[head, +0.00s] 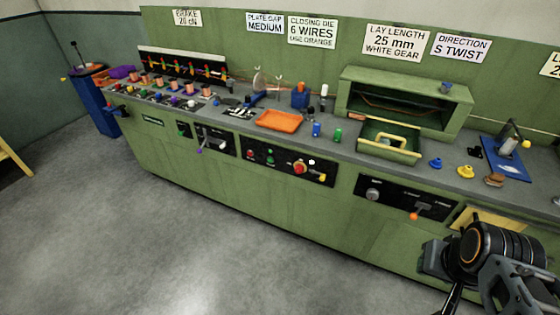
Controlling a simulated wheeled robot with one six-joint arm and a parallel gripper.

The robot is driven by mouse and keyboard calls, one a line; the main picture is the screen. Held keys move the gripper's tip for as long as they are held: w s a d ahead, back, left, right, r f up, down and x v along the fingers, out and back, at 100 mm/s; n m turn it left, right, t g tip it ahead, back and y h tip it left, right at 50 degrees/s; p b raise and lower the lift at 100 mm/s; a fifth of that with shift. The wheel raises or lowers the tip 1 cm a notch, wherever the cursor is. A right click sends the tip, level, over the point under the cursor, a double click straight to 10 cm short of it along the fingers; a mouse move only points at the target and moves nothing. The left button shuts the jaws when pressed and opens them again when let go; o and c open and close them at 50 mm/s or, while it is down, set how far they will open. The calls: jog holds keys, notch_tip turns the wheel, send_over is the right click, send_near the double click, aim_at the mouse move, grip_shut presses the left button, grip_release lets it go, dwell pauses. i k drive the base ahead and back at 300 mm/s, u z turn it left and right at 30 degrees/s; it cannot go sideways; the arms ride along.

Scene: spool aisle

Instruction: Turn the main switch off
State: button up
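A black control panel (264,172) is set in the green front of the long bench. It carries a red button (250,153), a green button (270,160), a red rotary knob on yellow (299,168), a white spot (311,161) and a small yellow piece (321,177). The red-and-yellow knob looks like a main switch, but labels are too small to read and its position cannot be told. My gripper (437,268) is at the lower right, well away from the panel and in front of the bench. Its fingers are partly cut off and their opening is unclear.
A second black panel has a grey knob (373,194) and an orange-tipped lever (414,214). A panel farther left has a purple-tipped lever (200,149). An orange tray (279,120) and a green drawer (388,153) are on top. The grey floor (180,230) in front is clear.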

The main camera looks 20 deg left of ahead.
aim_at(299, 169)
jog(key=u, duration=0.7)
jog(key=i, duration=0.95)
jog(key=u, duration=1.85)
